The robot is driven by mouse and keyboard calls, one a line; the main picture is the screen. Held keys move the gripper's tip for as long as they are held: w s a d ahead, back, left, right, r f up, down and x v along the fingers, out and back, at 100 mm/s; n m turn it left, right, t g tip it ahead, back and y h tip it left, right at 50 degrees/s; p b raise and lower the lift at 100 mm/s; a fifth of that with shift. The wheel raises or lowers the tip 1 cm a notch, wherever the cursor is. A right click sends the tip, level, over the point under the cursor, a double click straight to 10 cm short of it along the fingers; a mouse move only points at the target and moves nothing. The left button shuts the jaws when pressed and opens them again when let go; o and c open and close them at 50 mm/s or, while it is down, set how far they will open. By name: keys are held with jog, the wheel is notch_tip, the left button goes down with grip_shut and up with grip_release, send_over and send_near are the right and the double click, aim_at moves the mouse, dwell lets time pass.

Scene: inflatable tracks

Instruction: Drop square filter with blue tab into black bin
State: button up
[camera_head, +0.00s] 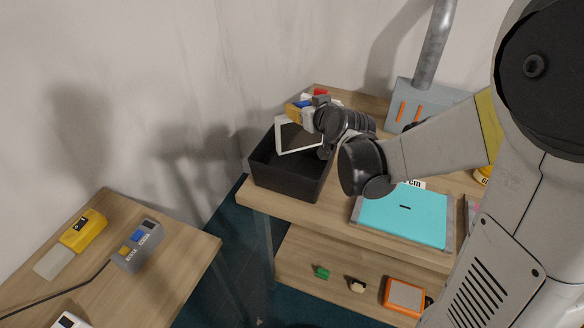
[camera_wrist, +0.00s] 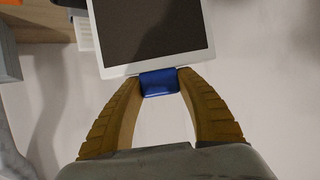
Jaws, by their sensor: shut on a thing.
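The square filter (camera_head: 297,137) has a white frame and a dark panel, and it hangs tilted above the black bin (camera_head: 287,182). In the wrist view the filter (camera_wrist: 150,30) stretches away from my gripper, with its blue tab (camera_wrist: 159,82) between the two fingertips. My gripper (camera_head: 297,113) is shut on the blue tab; it also shows in the wrist view (camera_wrist: 160,84) with its tan ribbed fingers. The black bin is an open box at the left end of the wooden table. Part of its inside is hidden by the filter and my arm.
A turquoise panel (camera_head: 405,215) lies on the table (camera_head: 325,208) right of the bin. A grey machine with orange slots (camera_head: 408,97) stands at the back. A lower shelf (camera_head: 300,255) holds small items and an orange device (camera_head: 404,297). A separate table (camera_head: 170,255) stands at left.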

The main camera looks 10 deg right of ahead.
jog(key=o, duration=1.4)
jog(key=shift+o, duration=0.2)
jog(key=shift+s, duration=0.15)
jog(key=v, duration=1.1)
jog(key=shift+s+r, duration=0.25)
jog(key=shift+s, duration=0.05)
jog(key=s+f+g, duration=0.2)
jog(key=s+g, duration=0.1)
jog(key=s, duration=0.6)
jog(key=s+a+f+m+g+h, duration=0.1)
jog(key=s+f+g, duration=0.2)
jog(key=s, duration=0.6)
jog(key=shift+s+f+h, duration=0.25)
jog(key=shift+s+h, duration=0.05)
